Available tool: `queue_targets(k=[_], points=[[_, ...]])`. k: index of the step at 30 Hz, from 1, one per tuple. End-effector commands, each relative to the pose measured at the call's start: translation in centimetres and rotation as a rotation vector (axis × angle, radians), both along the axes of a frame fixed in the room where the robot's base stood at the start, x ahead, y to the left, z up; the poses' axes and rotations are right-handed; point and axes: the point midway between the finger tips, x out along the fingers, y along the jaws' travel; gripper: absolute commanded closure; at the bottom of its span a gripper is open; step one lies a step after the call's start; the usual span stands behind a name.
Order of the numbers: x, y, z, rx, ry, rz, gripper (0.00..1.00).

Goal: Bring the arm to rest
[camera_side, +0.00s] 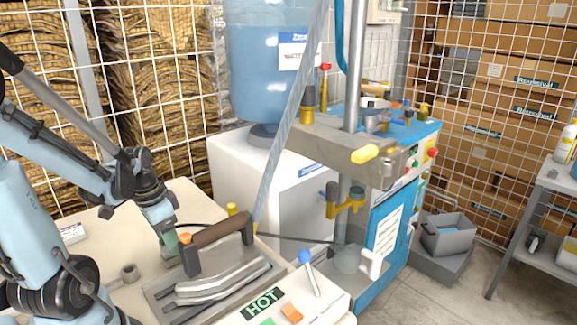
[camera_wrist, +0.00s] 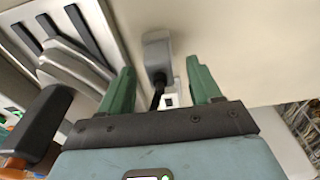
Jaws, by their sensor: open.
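My gripper (camera_side: 171,243) hangs over the beige worktop, just left of the brown handle (camera_side: 222,232) of a grey press. In the wrist view its two green fingers (camera_wrist: 160,68) stand apart with a gap between them. A small grey fitting (camera_wrist: 157,50) with a dark stem shows in line with that gap. I cannot tell how far below the fingers it is. Nothing is visibly held. The light blue arm is bent at the left of the side view.
The press has a ribbed grey plate (camera_side: 222,284) and a HOT label (camera_side: 264,301). A lever with a blue knob (camera_side: 305,256) stands right of it. A white cabinet (camera_side: 265,180) carries a blue water bottle (camera_side: 262,75). A blue machine (camera_side: 385,225) stands right.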

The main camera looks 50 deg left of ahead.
Motion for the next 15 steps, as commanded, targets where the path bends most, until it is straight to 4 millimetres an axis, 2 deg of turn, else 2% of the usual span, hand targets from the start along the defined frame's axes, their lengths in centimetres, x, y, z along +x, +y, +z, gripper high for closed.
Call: queue_targets(k=[6,15], points=[[-0.02,-0.02,1.03,0.0,0.0,0.0,0.37],[-0.01,0.0,1.31,0.0,0.0,0.0,0.37]])
